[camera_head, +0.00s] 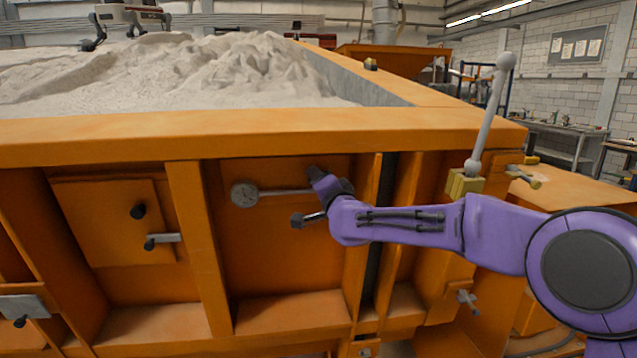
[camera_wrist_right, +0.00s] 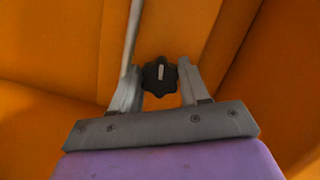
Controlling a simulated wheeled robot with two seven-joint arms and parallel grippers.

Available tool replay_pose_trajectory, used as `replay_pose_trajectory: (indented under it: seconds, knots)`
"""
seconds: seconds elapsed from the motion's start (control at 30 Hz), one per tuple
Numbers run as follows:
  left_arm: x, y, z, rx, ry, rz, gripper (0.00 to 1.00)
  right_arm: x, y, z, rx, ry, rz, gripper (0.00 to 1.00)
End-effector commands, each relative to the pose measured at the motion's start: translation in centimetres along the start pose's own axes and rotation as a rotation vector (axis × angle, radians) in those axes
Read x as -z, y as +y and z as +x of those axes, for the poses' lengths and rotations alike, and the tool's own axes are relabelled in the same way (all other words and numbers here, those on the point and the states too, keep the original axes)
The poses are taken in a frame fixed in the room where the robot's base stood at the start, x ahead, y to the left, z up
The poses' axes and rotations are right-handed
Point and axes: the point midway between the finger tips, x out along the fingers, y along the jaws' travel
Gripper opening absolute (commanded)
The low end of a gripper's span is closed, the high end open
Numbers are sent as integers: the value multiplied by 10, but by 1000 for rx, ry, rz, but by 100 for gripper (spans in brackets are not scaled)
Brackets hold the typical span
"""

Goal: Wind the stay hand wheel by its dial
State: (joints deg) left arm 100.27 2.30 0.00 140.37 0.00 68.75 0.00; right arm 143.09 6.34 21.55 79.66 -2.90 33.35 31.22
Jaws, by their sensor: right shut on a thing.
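The grey rod (camera_wrist_right: 132,35) passes beside the left finger. The dial's reading is too small to tell. My left gripper is not in view.
Orange ribs flank the panel. A hatch (camera_head: 105,222) with black knobs is at the left. A grey lever (camera_head: 490,115) rises from a yellow block (camera_head: 463,185) just above my right arm. The sandbed rim (camera_head: 250,135) overhangs the panel.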

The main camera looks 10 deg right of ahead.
Motion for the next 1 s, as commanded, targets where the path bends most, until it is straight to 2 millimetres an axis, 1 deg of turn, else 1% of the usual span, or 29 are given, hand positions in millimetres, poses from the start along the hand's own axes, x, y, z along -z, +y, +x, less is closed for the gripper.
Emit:
replay_pose_trajectory:
  seconds: [0.17, 0.2, 0.27, 0.67, 0.77, 0.87, 1.0]
  knots:
    - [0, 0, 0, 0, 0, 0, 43, -1, 1, 0, -1, -1, 0, 15]
    - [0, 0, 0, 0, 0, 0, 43, -1, 1, 0, -1, -1, 0, 52]
    - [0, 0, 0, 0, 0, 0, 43, -1, 1, 0, -1, -1, 0, 71]
    - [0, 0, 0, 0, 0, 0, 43, 0, 1, 0, 0, 0, 2, 71]
    - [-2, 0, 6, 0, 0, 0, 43, -1, 3, 0, 9, 1, 46, 71]
    - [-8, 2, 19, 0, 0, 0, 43, -2, 8, 0, 40, 1, 190, 71]
    - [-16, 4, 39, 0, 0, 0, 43, -3, 9, 0, 114, 1, 517, 71]
